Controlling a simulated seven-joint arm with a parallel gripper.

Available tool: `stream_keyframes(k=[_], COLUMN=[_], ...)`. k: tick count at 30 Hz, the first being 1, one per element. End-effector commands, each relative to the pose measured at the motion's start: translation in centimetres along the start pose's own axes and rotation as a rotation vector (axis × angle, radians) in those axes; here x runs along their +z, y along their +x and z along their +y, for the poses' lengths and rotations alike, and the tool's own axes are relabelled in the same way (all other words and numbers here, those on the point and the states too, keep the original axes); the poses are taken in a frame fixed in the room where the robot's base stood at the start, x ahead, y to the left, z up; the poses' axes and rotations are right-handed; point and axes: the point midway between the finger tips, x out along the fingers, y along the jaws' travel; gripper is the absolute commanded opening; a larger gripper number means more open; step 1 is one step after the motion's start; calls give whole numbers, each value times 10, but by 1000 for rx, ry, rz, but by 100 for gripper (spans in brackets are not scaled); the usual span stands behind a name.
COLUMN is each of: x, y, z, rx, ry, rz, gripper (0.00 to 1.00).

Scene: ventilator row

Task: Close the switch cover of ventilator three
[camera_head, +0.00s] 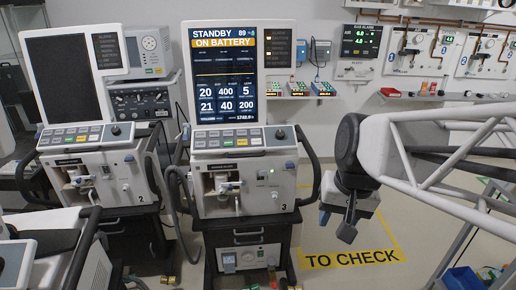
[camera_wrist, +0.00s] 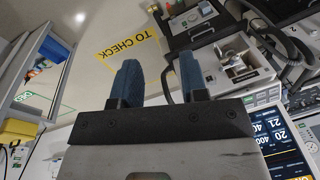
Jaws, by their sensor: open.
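Ventilator three (camera_head: 240,180) stands in the middle of the head view, its lit screen reading "STANDBY ON BATTERY". A "3" is on its lower front panel (camera_head: 278,208), next to small fittings and a green light. The same ventilator shows rotated at the right of the wrist view (camera_wrist: 243,72). The switch cover is too small to make out clearly, so I cannot tell how it stands. My gripper (camera_head: 338,220) is to the right of ventilator three, apart from it, above the floor. In the wrist view its two blue fingers (camera_wrist: 160,78) are spread, with nothing between them.
Ventilator two (camera_head: 105,180), with a dark screen, stands to the left. Black side handles (camera_head: 306,170) and a grey hose (camera_head: 165,205) stick out around ventilator three. A yellow "TO CHECK" floor marking (camera_head: 352,259) lies to the right on clear floor. A blue bin (camera_head: 462,278) is at bottom right.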

Motion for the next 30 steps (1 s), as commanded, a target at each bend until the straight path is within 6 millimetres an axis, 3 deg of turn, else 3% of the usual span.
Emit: stream_keyframes(k=[17, 30], x=[-94, -170], y=[20, 49], z=[-40, -65], rx=[-151, -255], ry=[286, 503], rz=[-203, -366], gripper=[40, 40])
